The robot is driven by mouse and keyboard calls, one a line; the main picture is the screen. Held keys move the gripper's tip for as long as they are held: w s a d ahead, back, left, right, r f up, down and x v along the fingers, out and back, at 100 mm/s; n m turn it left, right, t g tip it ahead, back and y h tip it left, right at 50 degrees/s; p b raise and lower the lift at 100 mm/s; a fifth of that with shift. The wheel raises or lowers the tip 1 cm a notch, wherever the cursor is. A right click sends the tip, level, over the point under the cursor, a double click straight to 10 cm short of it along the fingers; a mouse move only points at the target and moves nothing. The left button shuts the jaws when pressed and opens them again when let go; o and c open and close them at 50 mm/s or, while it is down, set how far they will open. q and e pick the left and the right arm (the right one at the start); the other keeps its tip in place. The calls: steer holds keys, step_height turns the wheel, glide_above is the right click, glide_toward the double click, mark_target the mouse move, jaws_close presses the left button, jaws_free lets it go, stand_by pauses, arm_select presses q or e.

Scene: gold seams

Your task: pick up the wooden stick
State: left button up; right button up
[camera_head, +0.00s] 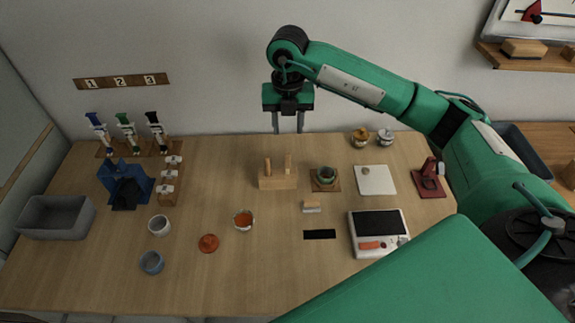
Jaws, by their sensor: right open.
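A small wooden block stand (278,184) is on the table's middle, towards the back. Two upright light-wood pieces rise from it: a left one (267,167) and a thin stick-like right one (288,161). I cannot tell for sure which is the wooden stick. My right gripper (288,128) is open and empty, with its two fingers pointing down. In the picture it is just above the stand, apart from both pieces. My left gripper is not in view.
Left are an orange-filled cup (243,220), a blue holder (126,184) and a grey bin (56,217). The front middle table is clear.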

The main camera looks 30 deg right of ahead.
mark_target(288, 154)
step_height(288, 154, down, 7)
steer(key=shift+r+p, duration=0.1)
steer(key=shift+p, duration=0.4)
steer(key=shift+s+f+p, duration=0.1)
steer(key=shift+f+p, duration=0.3)
steer(key=shift+f, duration=0.2)
step_height(288, 154, down, 4)
steer(key=shift+a+r+p, duration=0.1)
steer(key=shift+r+p, duration=0.1)
steer(key=shift+p, duration=0.4)
steer(key=shift+f, duration=0.35)
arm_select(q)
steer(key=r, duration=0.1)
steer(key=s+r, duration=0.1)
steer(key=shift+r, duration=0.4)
arm_select(e)
jaws_close()
